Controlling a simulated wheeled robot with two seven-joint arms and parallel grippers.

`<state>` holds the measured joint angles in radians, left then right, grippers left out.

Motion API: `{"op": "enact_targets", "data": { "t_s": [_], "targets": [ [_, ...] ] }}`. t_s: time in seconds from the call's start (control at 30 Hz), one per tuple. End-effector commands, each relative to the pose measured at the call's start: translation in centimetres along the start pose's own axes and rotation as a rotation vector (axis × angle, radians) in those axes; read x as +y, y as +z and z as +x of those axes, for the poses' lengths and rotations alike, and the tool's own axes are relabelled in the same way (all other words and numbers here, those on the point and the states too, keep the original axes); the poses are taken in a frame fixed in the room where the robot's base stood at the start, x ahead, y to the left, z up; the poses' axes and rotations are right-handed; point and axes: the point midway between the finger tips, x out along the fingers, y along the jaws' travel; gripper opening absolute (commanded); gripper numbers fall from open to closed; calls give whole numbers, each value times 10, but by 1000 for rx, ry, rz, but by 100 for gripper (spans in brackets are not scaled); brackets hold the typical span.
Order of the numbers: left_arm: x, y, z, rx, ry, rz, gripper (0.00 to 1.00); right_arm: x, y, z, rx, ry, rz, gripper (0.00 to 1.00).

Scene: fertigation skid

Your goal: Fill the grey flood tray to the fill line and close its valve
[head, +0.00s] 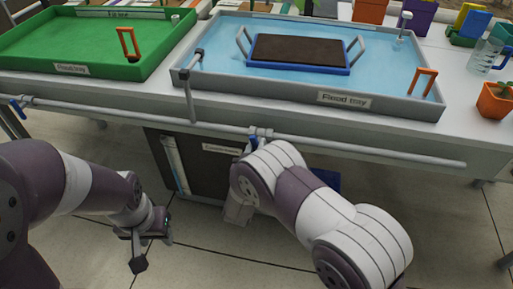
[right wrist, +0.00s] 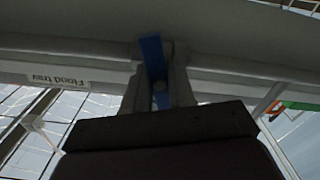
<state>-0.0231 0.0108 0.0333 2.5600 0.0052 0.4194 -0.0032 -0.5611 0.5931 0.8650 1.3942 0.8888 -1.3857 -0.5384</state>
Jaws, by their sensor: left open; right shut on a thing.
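The grey flood tray (head: 343,100) stands on the bench at right in the head view. My right gripper (right wrist: 158,88) is shut on the valve's blue handle (right wrist: 152,55), seen between the fingers in the right wrist view. In the head view my right arm hides most of this grip. My left gripper (head: 146,240) is open and empty, low in front of the bench.
A green flood tray (head: 72,69) stands at left, with another blue valve handle (head: 17,108) on the pipe below. A grey spout (head: 190,85) stands at the grey tray's left front. A jug (head: 484,56) and an orange plant pot (head: 495,100) are at right. A dark cabinet sits underneath.

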Motion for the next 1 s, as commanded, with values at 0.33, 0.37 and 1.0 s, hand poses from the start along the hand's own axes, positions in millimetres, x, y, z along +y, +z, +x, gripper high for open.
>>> {"op": "enact_targets", "data": {
  "t_s": [0.33,0.37,1.0],
  "targets": [
    [0,1,5,0,0,0,45,0,1,0,-1,-1,223,0],
    [0,1,5,0,0,0,45,0,1,0,-1,-1,238,0],
    [0,1,6,0,0,0,45,1,1,0,-2,-1,332,0]
  ]
}}
